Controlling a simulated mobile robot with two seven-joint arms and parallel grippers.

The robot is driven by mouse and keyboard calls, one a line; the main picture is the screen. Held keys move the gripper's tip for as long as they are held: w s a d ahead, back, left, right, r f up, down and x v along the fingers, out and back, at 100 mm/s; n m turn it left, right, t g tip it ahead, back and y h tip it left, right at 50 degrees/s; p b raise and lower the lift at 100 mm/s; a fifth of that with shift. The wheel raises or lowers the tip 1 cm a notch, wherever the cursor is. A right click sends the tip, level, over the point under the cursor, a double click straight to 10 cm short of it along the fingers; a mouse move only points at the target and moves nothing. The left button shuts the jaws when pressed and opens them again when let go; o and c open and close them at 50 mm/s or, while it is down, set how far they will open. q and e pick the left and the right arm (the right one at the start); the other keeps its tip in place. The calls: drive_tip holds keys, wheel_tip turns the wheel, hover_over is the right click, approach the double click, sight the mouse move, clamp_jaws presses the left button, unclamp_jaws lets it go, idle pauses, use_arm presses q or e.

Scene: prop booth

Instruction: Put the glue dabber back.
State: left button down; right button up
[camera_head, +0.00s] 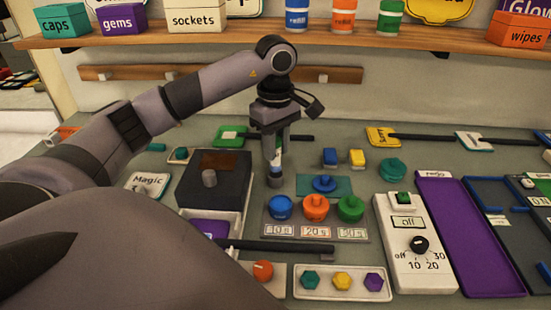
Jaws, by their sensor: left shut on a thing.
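My left gripper (274,145) comes down from above, over the grey bench left of the middle. It is shut on a slim upright thing, probably the glue dabber, of which only a narrow light and dark strip shows between the fingers. A small grey piece (275,181) is right below the fingertips at bench level. I cannot tell whether it is part of the held thing or a separate holder, or whether the two touch. My right gripper is out of view.
Blue, orange and green knobbed weights (315,207) stand close in front, right of the gripper. A timer box (413,262) and a purple tray (466,280) lie right. A shelf (330,36) runs behind.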

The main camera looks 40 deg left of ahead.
sight(276, 164)
use_arm(q)
drive_tip(key=shift+f, duration=1.9)
drive_tip(key=shift+f, duration=0.1)
drive_tip(key=shift+f, duration=0.15)
drive_tip(key=c, duration=0.9)
unclamp_jaws()
wheel_tip(276, 164, up, 12)
drive_tip(key=shift+r+p, duration=0.25)
drive_tip(key=shift+p, duration=0.1)
